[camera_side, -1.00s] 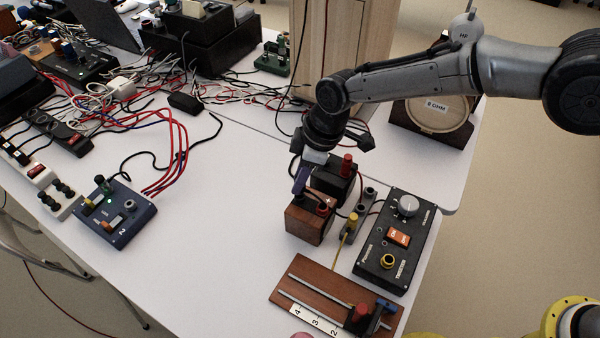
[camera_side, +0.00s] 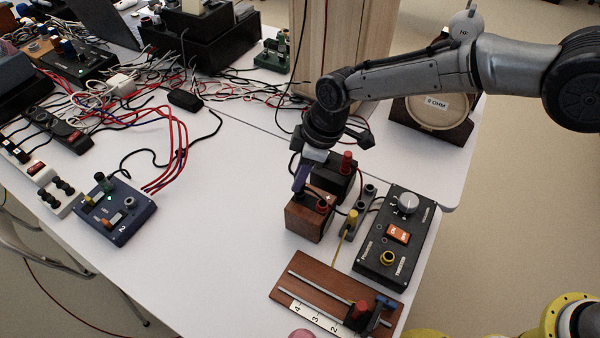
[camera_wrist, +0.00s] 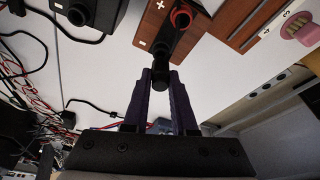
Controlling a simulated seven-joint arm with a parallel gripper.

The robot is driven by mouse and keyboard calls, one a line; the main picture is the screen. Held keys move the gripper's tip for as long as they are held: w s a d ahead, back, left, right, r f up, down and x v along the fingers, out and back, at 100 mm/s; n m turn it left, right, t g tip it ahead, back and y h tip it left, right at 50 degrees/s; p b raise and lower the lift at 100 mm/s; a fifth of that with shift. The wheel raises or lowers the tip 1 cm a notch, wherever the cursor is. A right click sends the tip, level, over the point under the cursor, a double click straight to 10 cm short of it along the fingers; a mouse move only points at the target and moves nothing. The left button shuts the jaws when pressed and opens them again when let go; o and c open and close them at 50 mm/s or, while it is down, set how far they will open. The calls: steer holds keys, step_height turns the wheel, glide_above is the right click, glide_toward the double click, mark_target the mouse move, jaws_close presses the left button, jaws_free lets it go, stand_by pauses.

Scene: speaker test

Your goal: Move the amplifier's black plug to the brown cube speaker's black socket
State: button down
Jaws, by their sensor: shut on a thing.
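The brown cube speaker (camera_side: 307,225) stands on the white table, below my gripper in the side view. In the wrist view the brown cube (camera_wrist: 160,16) shows a plus mark, a red socket (camera_wrist: 182,18) and a black socket (camera_wrist: 162,49) near its edge. My gripper (camera_wrist: 160,88) has purple fingers shut on a small black plug (camera_wrist: 160,78), just beside the black socket. The fingers also show at the cube's top in the side view (camera_side: 300,180). I cannot tell whether the plug is in the socket. I cannot tell which box is the amplifier.
A black cube (camera_side: 335,178) with a red plug stands right behind the brown one. A grey terminal strip (camera_side: 358,208) and a black switch box (camera_side: 395,240) lie to the right. A wooden slide board (camera_side: 325,282) lies in front.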

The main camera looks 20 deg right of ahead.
steer(key=shift+f, duration=1)
stand_by(1.3)
steer(key=c, duration=0.6)
jaws_free()
steer(key=shift+c, duration=0.2)
steer(key=shift+r, duration=3.8)
